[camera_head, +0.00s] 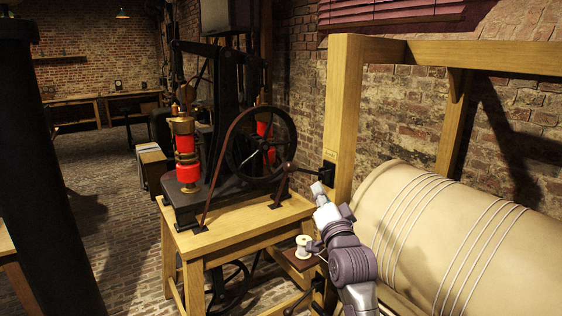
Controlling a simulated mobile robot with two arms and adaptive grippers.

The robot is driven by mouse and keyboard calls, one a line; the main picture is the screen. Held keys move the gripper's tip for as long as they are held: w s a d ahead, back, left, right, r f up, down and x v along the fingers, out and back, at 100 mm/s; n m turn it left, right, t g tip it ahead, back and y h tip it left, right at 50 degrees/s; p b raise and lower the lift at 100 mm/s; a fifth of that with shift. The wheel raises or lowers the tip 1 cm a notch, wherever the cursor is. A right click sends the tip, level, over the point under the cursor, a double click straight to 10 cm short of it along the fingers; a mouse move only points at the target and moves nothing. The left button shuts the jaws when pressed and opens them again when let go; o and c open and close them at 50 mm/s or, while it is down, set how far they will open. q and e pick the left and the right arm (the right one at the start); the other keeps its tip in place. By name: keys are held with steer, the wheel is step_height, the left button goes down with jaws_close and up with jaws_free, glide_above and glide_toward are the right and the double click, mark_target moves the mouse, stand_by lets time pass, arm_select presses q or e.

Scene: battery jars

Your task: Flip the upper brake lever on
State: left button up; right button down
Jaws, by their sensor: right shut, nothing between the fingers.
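My right gripper (318,188) is at the centre right, on my white and purple arm coming up from the bottom. It is shut and looks empty. A dark lever-like rod with a black bracket (326,174) sits on the front of the wooden post (343,120), just above my fingertips. It looks like the upper brake lever, but it is small and dark, and I cannot tell its setting. I cannot tell whether my fingertips touch it. My left gripper is not in view.
A black machine with a flywheel (260,144) and red coils (186,146) stands on a wooden table (235,232). A white spool (304,246) is on a small stand by my arm. A large cream drum (460,235) fills the right. Open brick floor lies left.

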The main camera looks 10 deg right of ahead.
step_height(320, 180, up, 4)
steer(key=f, duration=0.1)
step_height(320, 180, up, 4)
steer(key=p, duration=0.4)
glide_above(307, 171)
steer(key=s, duration=0.2)
arm_select(q)
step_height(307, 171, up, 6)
steer(key=p, duration=0.2)
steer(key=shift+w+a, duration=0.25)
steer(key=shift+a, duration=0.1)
arm_select(e)
steer(key=shift+m+t, duration=0.3)
steer(key=a+f, duration=0.1)
steer(key=s+a+f, duration=0.1)
steer(key=a+f, duration=0.1)
steer(key=shift+s+a, duration=0.1)
